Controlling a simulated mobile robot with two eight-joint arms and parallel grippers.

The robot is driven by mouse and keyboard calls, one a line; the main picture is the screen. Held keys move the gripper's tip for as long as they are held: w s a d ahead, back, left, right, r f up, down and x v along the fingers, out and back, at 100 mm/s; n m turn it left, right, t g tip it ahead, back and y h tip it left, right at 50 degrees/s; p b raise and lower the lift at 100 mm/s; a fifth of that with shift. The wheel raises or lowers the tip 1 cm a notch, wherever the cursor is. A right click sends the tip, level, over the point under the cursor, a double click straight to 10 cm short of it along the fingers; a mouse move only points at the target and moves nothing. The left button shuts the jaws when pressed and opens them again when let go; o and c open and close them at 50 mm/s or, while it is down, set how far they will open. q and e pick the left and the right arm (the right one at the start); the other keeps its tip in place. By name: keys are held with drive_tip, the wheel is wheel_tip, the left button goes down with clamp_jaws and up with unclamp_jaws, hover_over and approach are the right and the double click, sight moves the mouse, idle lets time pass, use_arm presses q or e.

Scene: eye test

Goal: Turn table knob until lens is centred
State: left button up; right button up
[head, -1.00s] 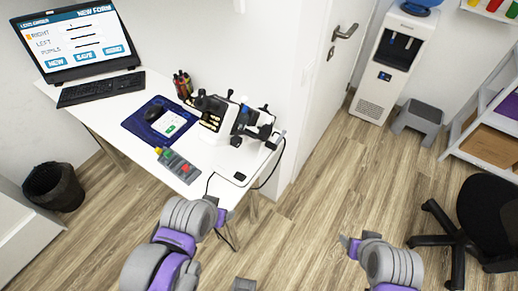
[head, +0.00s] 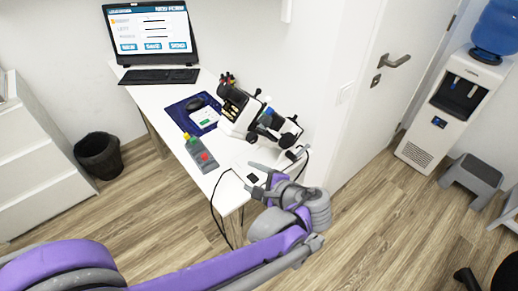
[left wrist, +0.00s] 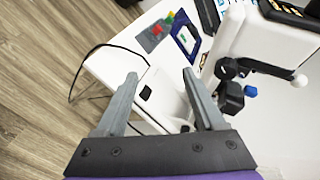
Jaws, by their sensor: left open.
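The lens instrument (head: 240,126) stands on the right side of the white desk (head: 141,91), against the wall. It has a white body and black parts. In the left wrist view its white body (left wrist: 262,42) fills the upper right, with a black mechanism (left wrist: 231,88), a blue knob (left wrist: 250,91) and a lever with a white ball end (left wrist: 299,80). I cannot tell which part is the table knob, nor whether a lens is centred. My left gripper (head: 270,174) is open and empty over the desk's near right corner, apart from the instrument. My right gripper is out of view.
A grey box with coloured buttons (head: 202,160), a blue mat (head: 187,124) and a laptop (head: 151,35) are on the desk. A black cable (head: 213,203) hangs over the near edge. A bin (head: 98,158) stands left. Open floor lies right of the desk.

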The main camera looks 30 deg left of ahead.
sight(254, 140)
use_arm(q)
drive_tip(key=w+d+r+m+t+y+b, duration=0.1)
drive_tip(key=w+d+r+m+t+y, duration=0.1)
drive_tip(key=w+d+r+y, duration=0.3)
drive_tip(key=x, duration=0.9)
drive_tip(key=shift+w+a+f, duration=0.2)
drive_tip(key=shift+f, duration=0.1)
drive_tip(key=shift+m, duration=0.3)
clamp_jaws()
